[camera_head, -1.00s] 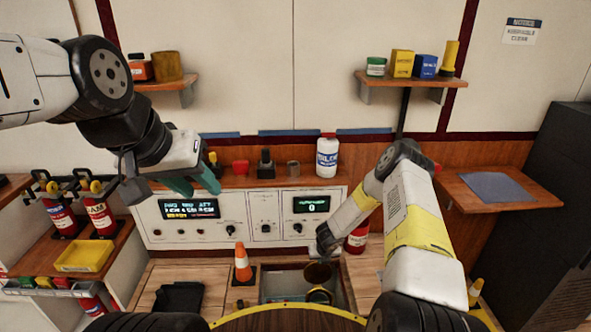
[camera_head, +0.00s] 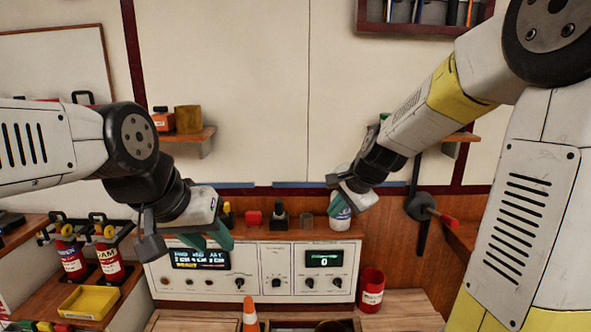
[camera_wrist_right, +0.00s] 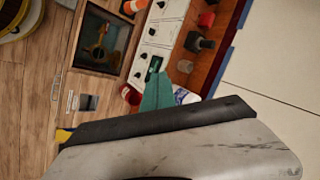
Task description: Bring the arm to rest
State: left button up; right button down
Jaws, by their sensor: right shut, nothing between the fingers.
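My right arm is raised across the right side of the head view. Its gripper (camera_head: 337,205) is shut and empty, in front of the white bottle (camera_head: 341,219) on the ledge as seen from the head. In the right wrist view its teal fingers (camera_wrist_right: 157,92) are together with nothing between them. My left arm comes in from the left, with its gripper (camera_head: 208,238) hanging empty in front of the control panel (camera_head: 262,284). Its teal fingers overlap in the view, so their opening is unclear.
A ledge above the panel holds a red item (camera_head: 253,218) and a dark knob (camera_head: 280,217). A red can (camera_head: 371,289) stands right of the panel. Extinguishers (camera_head: 110,258) and a yellow tray (camera_head: 88,303) are at left. A shelf with a mustard cup (camera_head: 188,119) is on the wall.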

jog(key=s+d+r+n, duration=0.1)
jog(key=s+r+n, duration=0.1)
jog(key=s, duration=0.5)
jog(key=s+d+r+n, duration=0.1)
jog(key=s+r+n, duration=0.1)
jog(key=s+n, duration=0.3)
jog(key=s+d+r+n+h, duration=0.1)
jog(key=s+d+r+n, duration=0.1)
jog(key=s, duration=0.9)
jog(key=shift+r+n, duration=0.25)
jog(key=shift+n, duration=0.65)
jog(key=shift+s+d, duration=0.1)
